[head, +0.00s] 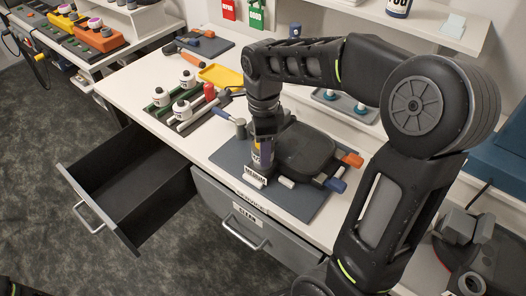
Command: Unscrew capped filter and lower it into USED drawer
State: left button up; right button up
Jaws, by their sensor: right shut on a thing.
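My right gripper (262,138) points down over the dark mat on the bench and is shut on a small upright thing with a dark purple-blue side, probably the capped filter (258,157). The jaws and wrist hide most of it. A white label or block (255,178) shows just below it, and I cannot tell whether the filter is screwed in or free. An open grey drawer (117,232) sticks out of the bench at the left. Its visible inside is empty, and I can read no label on it.
A black rounded device (305,150) stands on the mat (233,157) beside the gripper. A labelled drawer (228,208) is shut beside the open one. A rack with white bottles (183,107), a red bottle (210,91) and a yellow tray (220,75) stand behind.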

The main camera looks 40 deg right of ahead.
jog(key=n, duration=0.5)
jog(key=shift+r, duration=0.1)
jog(key=n+p, duration=0.1)
jog(key=n, duration=0.4)
jog(key=shift+n, duration=0.3)
jog(key=n, duration=0.5)
jog(key=n+p, duration=0.1)
jog(key=n, duration=0.4)
jog(key=shift+n, duration=0.3)
jog(key=o, duration=1.6)
